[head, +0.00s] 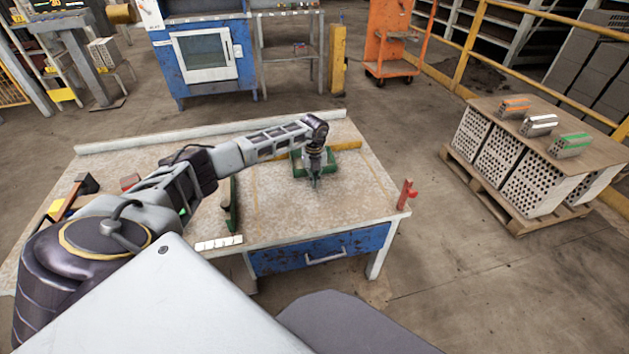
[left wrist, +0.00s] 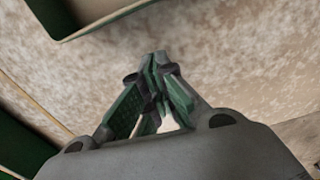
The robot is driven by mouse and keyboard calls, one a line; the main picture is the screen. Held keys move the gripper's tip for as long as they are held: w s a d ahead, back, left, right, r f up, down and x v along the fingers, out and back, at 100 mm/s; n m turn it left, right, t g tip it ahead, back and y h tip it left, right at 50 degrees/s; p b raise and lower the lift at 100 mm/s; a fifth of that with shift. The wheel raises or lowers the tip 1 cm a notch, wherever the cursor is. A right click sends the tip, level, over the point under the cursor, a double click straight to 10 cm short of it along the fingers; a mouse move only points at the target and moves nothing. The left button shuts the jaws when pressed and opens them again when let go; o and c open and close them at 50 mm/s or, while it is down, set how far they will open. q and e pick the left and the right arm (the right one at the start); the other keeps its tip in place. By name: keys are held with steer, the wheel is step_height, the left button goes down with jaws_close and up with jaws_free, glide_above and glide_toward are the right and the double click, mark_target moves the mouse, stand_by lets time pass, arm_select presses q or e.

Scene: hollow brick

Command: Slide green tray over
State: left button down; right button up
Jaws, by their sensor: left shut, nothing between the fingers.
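The green tray (head: 297,165) is on the worktable, partly hidden behind my left gripper (head: 314,184) in the head view. A corner of a green-rimmed tray (left wrist: 98,24) shows at the top left of the left wrist view. My left gripper (left wrist: 158,62) points down over the bare tabletop just in front of the tray. Its fingers are shut with nothing between them. They look apart from the tray's rim in the left wrist view; whether the tips touch the table I cannot tell. My right gripper is out of view.
A second long green thing (head: 234,208) is on the table left of the gripper. A red clamp (head: 407,194) stands at the table's right corner, and a pale rail (head: 200,133) runs along the back. The tabletop (head: 350,205) right of the gripper is clear.

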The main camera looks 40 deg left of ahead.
arm_select(q)
steer(key=shift+a+r, duration=0.1)
steer(key=shift+r, duration=0.95)
step_height(320, 180, up, 7)
steer(key=p, duration=0.1)
steer(key=shift+p, duration=0.3)
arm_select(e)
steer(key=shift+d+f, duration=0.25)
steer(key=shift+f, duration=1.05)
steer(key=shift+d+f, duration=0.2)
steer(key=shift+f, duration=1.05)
arm_select(q)
steer(key=shift+f, duration=0.15)
